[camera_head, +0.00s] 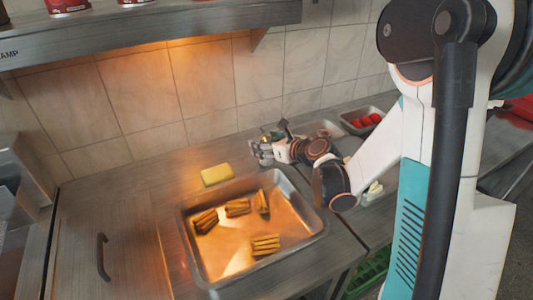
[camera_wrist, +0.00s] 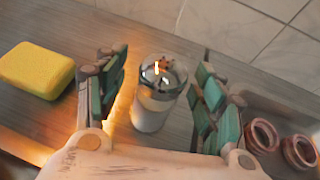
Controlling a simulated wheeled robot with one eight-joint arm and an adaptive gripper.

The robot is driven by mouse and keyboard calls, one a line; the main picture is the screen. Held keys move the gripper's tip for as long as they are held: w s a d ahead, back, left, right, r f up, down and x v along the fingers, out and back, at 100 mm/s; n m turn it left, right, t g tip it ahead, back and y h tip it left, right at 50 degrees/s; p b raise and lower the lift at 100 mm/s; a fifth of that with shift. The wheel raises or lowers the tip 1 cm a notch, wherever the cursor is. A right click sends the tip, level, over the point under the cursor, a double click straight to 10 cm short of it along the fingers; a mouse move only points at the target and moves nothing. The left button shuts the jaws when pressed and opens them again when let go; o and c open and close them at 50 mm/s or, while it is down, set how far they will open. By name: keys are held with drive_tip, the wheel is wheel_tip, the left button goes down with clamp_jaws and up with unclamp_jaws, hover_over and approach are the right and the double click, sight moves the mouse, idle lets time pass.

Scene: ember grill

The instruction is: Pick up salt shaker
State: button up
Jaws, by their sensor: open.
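In the wrist view my gripper (camera_wrist: 161,95) is open, with one green-padded finger on each side of the shaker. I see gaps between the shaker and both fingers, so it is not gripped. In the head view my gripper (camera_head: 262,150) is low over the counter near the tiled wall. The shaker is mostly hidden by the gripper there.
A yellow sponge (camera_head: 217,175) lies left of my gripper. A metal tray (camera_head: 190,240) with several grilled pieces is in front. A small metal bin (camera_head: 346,123) of red items is at the right. The tiled wall (camera_head: 215,85) is close behind, under a shelf (camera_head: 150,30).

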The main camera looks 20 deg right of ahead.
drive_tip(key=c, duration=1.3)
drive_tip(key=shift+r, duration=0.2)
wheel_tip(320, 180, up, 20)
drive_tip(key=p, duration=0.7)
drive_tip(key=shift+f+p, duration=0.15)
drive_tip(key=shift+p, duration=0.2)
drive_tip(key=o, duration=0.4)
drive_tip(key=c, duration=0.4)
